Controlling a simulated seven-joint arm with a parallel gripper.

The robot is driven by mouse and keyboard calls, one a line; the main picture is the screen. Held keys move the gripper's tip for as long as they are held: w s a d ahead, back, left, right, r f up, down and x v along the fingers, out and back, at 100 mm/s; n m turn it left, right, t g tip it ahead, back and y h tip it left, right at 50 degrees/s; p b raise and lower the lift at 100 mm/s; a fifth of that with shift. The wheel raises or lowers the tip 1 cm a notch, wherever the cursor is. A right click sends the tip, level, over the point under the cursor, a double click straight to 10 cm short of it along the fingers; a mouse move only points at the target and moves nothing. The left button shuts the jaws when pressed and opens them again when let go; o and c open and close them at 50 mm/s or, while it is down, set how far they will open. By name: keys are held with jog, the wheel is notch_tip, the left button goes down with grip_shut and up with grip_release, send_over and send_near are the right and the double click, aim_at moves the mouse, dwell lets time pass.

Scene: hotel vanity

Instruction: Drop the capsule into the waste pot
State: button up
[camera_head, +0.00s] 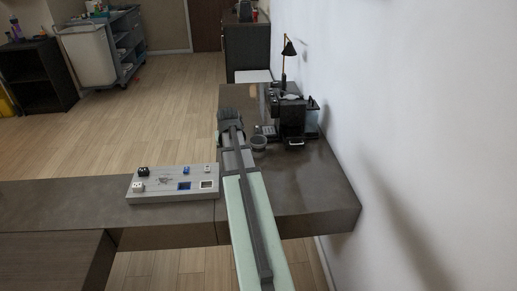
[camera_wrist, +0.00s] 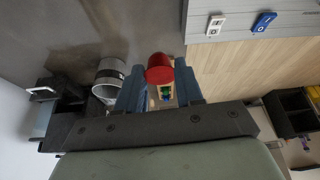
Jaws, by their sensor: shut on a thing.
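My gripper (camera_head: 229,116) is over the dark counter, beside the pot in the head view. In the wrist view its two fingers (camera_wrist: 160,88) are closed on a red capsule (camera_wrist: 158,68), which shows at the fingertips. The capsule is hidden in the head view. The grey, round waste pot (camera_head: 259,144) stands on the counter just right of my gripper. In the wrist view the pot (camera_wrist: 108,72) is left of the left finger, apart from the capsule, its opening partly visible.
A black coffee machine (camera_head: 291,117) stands behind and right of the pot, with a lamp (camera_head: 288,48) behind it. A grey board (camera_head: 173,184) with switches and sockets lies on the counter at left. The wall (camera_head: 400,120) borders the counter at right.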

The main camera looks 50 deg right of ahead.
jog(key=m, duration=0.2)
send_near(258, 147)
jog(key=s+d, duration=0.1)
jog(key=d, duration=0.1)
jog(key=w+d+r+n+t+y, duration=0.1)
jog(key=w+d+n+y, duration=0.1)
jog(key=w+d+n, duration=0.3)
jog(key=shift+w+d+r+n+y, duration=0.2)
jog(key=shift+w+n+y, duration=0.25)
jog(key=shift+n, duration=1.95)
jog(key=shift+f, duration=2.95)
jog(key=o, duration=1.1)
jog(key=shift+r, duration=0.1)
